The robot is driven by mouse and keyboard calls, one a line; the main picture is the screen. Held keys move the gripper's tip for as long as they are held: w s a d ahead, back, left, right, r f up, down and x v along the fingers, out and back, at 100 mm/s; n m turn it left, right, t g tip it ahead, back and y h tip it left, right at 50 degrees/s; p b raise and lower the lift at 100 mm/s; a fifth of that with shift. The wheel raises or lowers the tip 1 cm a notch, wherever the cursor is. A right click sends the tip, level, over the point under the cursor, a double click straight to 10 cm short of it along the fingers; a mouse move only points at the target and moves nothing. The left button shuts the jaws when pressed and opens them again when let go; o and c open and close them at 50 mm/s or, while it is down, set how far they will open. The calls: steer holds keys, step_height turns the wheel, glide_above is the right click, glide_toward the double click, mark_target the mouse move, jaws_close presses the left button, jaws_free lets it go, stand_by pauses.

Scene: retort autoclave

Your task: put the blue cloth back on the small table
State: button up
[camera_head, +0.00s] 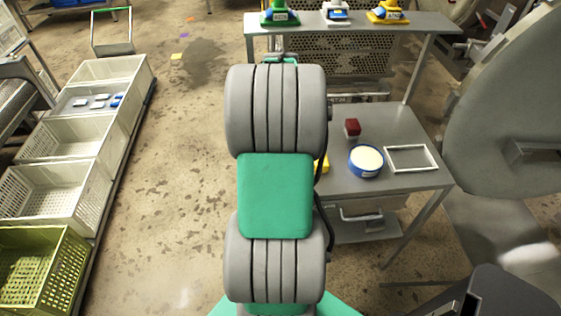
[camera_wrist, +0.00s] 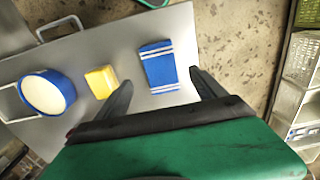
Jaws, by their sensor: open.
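The blue cloth (camera_wrist: 158,62) with white stripes shows in the wrist view, flat over the grey top of the small table (camera_wrist: 205,50), near the table's edge. My gripper (camera_wrist: 160,76) is open, with one dark finger on each side of the cloth in the picture. I cannot tell how high the fingers are above the table. In the head view the small table (camera_head: 410,182) stands right of my arm, which hides the cloth and my gripper there.
Crates (camera_head: 72,190) line the left; a big round door (camera_head: 505,110) stands right.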

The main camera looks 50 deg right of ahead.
steer(key=w+a+r+n, duration=0.1)
steer(key=w+a+r, duration=0.15)
steer(key=a, duration=0.25)
steer(key=w+a+r+n+t, duration=0.1)
steer(key=w+a+r, duration=0.1)
steer(key=a+r, duration=0.15)
steer(key=w+a+r+n, duration=0.2)
steer(key=a, duration=0.3)
steer(key=s+a+n+t, duration=0.2)
steer(key=a+n, duration=0.4)
steer(key=a, duration=1.7)
steer(key=shift+s+f+t, duration=0.3)
steer(key=shift+s+f, duration=0.05)
steer(key=shift+s, duration=0.3)
steer(key=shift+d, duration=0.1)
